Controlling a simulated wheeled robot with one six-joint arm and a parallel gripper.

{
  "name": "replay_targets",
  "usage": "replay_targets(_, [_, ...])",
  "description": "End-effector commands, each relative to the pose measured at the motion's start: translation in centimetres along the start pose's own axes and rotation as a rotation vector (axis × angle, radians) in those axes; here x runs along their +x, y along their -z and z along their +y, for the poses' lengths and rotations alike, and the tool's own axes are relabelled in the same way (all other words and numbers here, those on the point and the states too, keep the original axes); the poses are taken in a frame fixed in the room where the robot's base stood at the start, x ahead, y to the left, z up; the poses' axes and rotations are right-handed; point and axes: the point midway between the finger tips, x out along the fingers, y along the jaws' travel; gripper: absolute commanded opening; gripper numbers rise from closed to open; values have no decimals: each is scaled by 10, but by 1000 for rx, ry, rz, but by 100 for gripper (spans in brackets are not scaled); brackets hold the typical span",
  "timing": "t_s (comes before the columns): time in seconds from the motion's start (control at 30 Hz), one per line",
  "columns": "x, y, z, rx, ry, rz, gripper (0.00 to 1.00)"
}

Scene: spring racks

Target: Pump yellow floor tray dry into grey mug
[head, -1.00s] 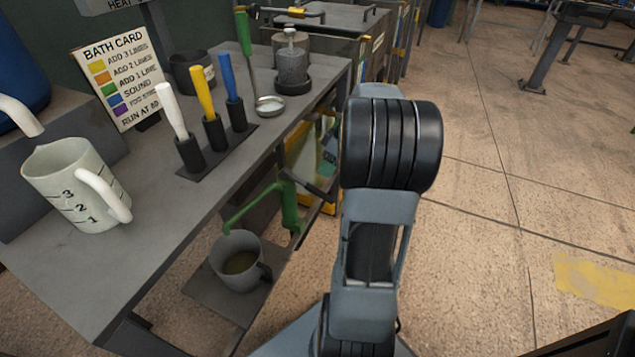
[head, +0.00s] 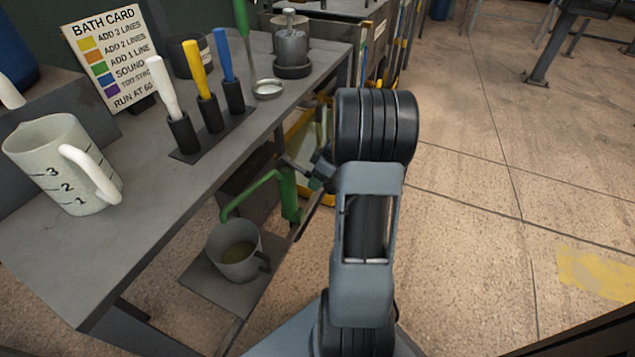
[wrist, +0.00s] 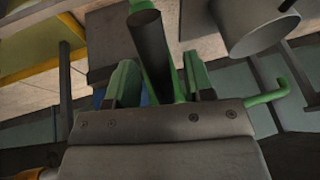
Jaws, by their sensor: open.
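The grey mug (head: 238,252) stands on a low plate under the bench, with murky yellow-brown liquid in it. A green pump (head: 290,195) stands beside it, its curved spout ending over the mug. The yellow-edged floor tray (head: 300,150) is mostly hidden behind my arm; its rim shows in the wrist view (wrist: 22,76), but its liquid level cannot be seen. My gripper (head: 318,170) is partly hidden at the pump top. In the wrist view my gripper (wrist: 162,82) is open, with the pump's black handle (wrist: 150,45) between its fingers. Contact cannot be told.
The grey bench (head: 130,250) overhangs the mug and pump from the left. It carries a marked jug (head: 60,165), white, yellow and blue handles in holders (head: 205,120), a small dish (head: 267,89) and a bath card (head: 108,55).

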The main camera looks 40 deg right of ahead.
Motion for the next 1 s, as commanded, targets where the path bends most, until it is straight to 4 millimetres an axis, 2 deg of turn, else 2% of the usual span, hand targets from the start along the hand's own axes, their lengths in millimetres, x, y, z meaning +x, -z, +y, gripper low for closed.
replay_targets(0.1, [6,0,0,-1,0,0,48])
replay_targets(0.43, [6,0,0,-1,0,0,47])
replay_targets(0.9, [6,0,0,-1,0,0,2])
replay_targets(1.0, [6,0,0,-1,0,0,0])
